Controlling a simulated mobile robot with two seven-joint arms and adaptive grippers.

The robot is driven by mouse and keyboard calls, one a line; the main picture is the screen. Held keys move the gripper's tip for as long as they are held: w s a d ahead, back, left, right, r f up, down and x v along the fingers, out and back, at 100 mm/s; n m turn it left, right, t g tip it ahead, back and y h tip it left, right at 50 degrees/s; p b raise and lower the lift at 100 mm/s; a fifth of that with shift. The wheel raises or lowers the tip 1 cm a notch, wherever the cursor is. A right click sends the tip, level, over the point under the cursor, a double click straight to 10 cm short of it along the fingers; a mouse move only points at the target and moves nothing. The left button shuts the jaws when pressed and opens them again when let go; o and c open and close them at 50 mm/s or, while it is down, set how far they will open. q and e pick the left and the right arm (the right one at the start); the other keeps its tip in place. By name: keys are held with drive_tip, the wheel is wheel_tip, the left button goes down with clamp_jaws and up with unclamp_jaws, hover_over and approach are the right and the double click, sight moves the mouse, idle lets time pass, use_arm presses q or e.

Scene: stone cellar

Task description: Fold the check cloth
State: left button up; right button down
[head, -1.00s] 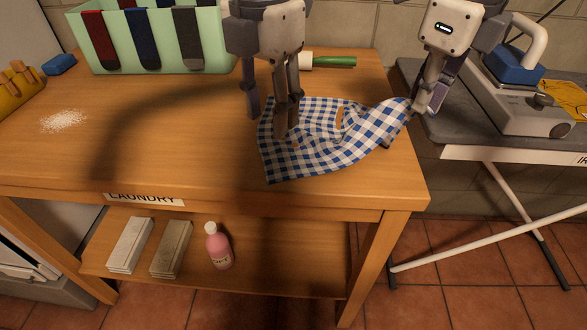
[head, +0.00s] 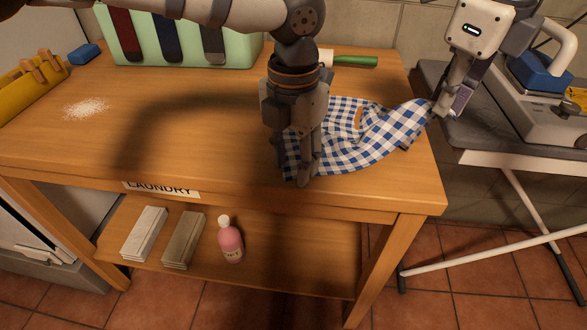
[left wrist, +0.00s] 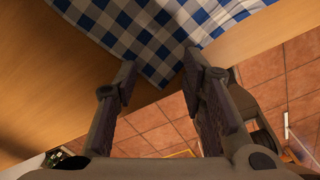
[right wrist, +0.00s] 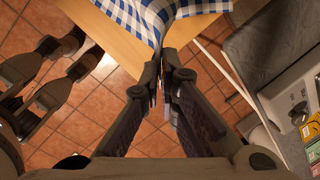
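The blue-and-white check cloth (head: 375,135) lies rumpled near the right end of the wooden table, its right corner lifted towards my right gripper. My right gripper (head: 440,108) is shut on that corner at the table's right edge; the right wrist view shows the cloth (right wrist: 158,18) running into its nearly closed fingers (right wrist: 162,68). My left gripper (head: 294,178) points down at the cloth's near left corner, by the table's front edge. In the left wrist view its fingers (left wrist: 160,70) are apart, with the cloth corner (left wrist: 158,62) between them. It hides the cloth's left part in the head view.
The table (head: 200,140) is clear left of the cloth, except for white powder (head: 86,108). A green bin (head: 185,50), a green-handled item (head: 355,61), a blue block (head: 85,54) and a yellow box (head: 32,88) stand around. An ironing board (head: 480,135) adjoins at right.

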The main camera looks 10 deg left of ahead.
use_arm(q)
drive_tip(key=shift+f, duration=0.1)
clamp_jaws()
idle(1.2)
wheel_tip(320, 180, up, 5)
drive_tip(key=shift+r, duration=0.1)
